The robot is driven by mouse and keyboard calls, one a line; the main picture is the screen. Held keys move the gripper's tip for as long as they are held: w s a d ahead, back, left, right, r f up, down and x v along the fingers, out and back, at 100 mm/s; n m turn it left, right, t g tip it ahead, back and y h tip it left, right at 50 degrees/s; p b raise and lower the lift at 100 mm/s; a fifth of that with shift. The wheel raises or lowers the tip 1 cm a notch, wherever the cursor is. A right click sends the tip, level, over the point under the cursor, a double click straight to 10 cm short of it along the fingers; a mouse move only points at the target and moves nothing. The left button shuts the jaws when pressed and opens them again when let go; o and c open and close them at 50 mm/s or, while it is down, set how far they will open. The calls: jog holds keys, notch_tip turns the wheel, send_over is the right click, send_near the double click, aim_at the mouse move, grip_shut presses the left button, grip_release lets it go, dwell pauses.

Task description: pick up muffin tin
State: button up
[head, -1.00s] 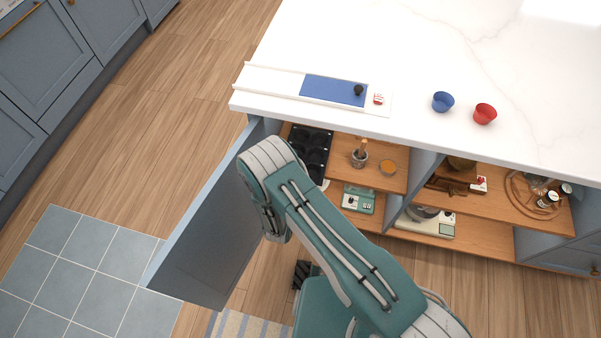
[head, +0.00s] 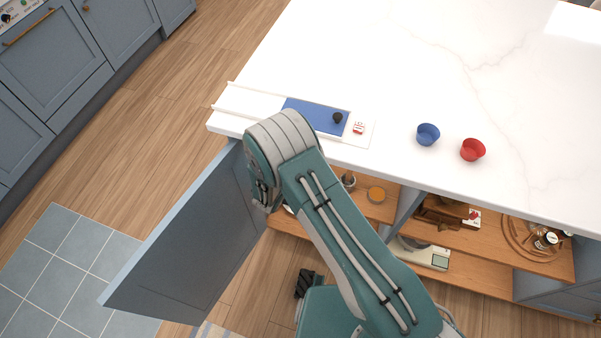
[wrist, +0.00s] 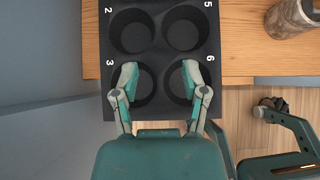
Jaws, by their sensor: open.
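The muffin tin (wrist: 158,55) is dark grey with round cups and white numbers 2, 3, 5 and 6 showing. In the wrist view it lies on the wooden shelf (wrist: 240,40), its near end jutting past the shelf edge. My gripper (wrist: 160,78) is open and empty, its two fingers spread above the near cups, 3 and 6. I cannot tell whether the fingertips touch the tin. In the head view my arm hides the tin.
The open blue cabinet door (head: 190,240) stands close on the left. The white countertop (head: 400,60) overhangs the shelves, with a blue cup (head: 428,134) and a red cup (head: 473,150) on it. A crock (wrist: 292,18) is right of the tin.

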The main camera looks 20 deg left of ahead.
jog(key=w+f, duration=0.1)
jog(key=w+a+f, duration=0.1)
jog(key=f, duration=0.1)
jog(key=shift+w+a+f, duration=0.3)
jog(key=shift+w+a, duration=0.1)
jog(key=shift+w+d+f, duration=0.3)
jog(key=shift+w+d, duration=0.15)
jog(key=shift+d, duration=0.1)
jog(key=shift+w+d+f, duration=0.3)
jog(key=shift+w+d, duration=0.15)
jog(key=shift+d, duration=0.1)
jog(key=x, duration=0.3)
jog(key=shift+f, duration=0.1)
jog(key=shift+w+a+f, duration=0.15)
jog(key=shift+a, duration=0.4)
jog(key=shift+d, duration=0.35)
grip_shut()
jog(key=shift+d, duration=0.1)
